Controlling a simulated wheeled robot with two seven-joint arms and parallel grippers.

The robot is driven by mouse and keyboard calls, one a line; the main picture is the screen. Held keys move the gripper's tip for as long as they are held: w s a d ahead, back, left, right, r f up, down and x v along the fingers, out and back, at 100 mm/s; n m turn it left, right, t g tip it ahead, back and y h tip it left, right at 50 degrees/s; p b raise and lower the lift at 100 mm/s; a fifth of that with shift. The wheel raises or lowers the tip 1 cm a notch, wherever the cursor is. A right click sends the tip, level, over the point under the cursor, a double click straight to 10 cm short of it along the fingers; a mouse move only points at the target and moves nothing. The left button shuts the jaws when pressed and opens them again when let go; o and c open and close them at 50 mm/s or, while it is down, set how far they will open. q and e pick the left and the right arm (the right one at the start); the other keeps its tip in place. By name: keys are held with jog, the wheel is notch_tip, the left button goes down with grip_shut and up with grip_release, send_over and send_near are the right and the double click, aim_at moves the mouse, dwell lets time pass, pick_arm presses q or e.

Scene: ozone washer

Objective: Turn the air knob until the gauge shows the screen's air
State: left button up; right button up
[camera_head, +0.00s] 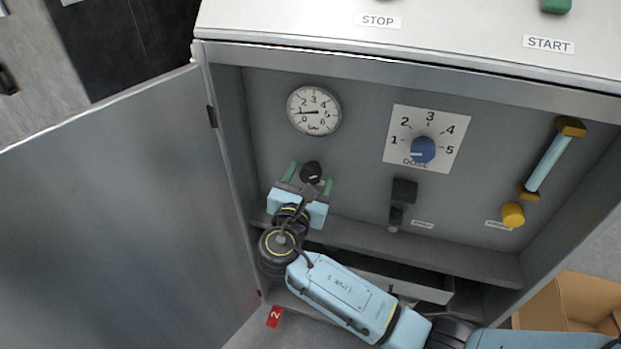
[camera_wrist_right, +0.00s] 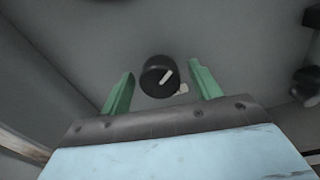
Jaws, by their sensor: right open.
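The air knob (camera_head: 311,172) is a black round knob on the cabinet's grey back panel, below the gauge. In the right wrist view the knob (camera_wrist_right: 159,76) has a white pointer line slanting to the upper right. My right gripper (camera_head: 309,178) is open, with one green finger on each side of the knob; gaps show between fingers and knob. In the wrist view the gripper (camera_wrist_right: 161,90) holds nothing. The round white gauge (camera_head: 314,111) has its needle near 1. The screen does not show in these views. My left gripper is not in view.
A blue dose knob (camera_head: 423,150) on a white dial sits to the right. The open cabinet door (camera_head: 110,210) stands at left. A cardboard box (camera_head: 575,305) is at lower right.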

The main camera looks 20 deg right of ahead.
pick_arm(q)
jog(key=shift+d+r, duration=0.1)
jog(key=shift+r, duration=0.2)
pick_arm(e)
jog(key=shift+w+d, duration=0.25)
jog(key=shift+w, duration=0.1)
jog(key=shift+c, duration=0.2)
jog(key=c, duration=0.9)
jog(key=shift+c, duration=0.2)
